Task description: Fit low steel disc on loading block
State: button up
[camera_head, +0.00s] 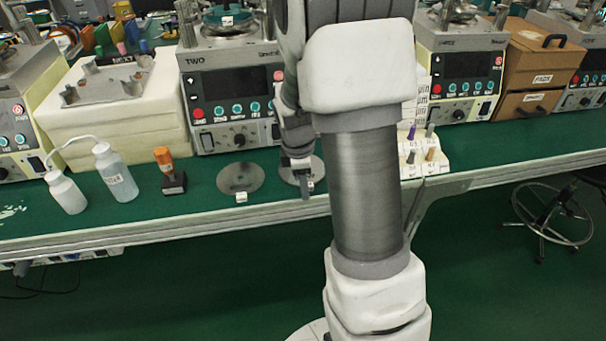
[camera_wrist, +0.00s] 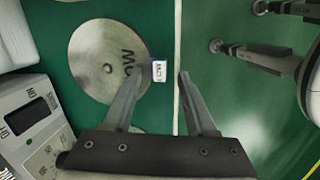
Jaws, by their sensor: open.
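A flat steel disc (camera_wrist: 108,60) marked with what looks like "LOW" lies on the green bench in the wrist view, with a small white label tag (camera_wrist: 159,71) beside its rim. In the head view, this disc (camera_head: 316,178) is partly hidden by my arm. My gripper (camera_wrist: 160,74) is open and empty, its fingers above the bench edge, on the tag side of the disc. A metal plate with upright posts (camera_head: 108,82) sits on a large pale block (camera_head: 130,125) at the left; I cannot tell whether this is the loading block.
A second steel disc (camera_head: 240,178) lies to the left, near an orange-handled tool (camera_head: 170,168) and two white bottles (camera_head: 115,170). Machine TWO (camera_head: 230,90) stands behind. A white stand with pegs (camera_head: 425,162) is right of my arm. A stool (camera_head: 550,215) stands on the floor.

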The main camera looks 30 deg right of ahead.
grip_shut()
jog(key=shift+r, duration=0.1)
dwell(1.3)
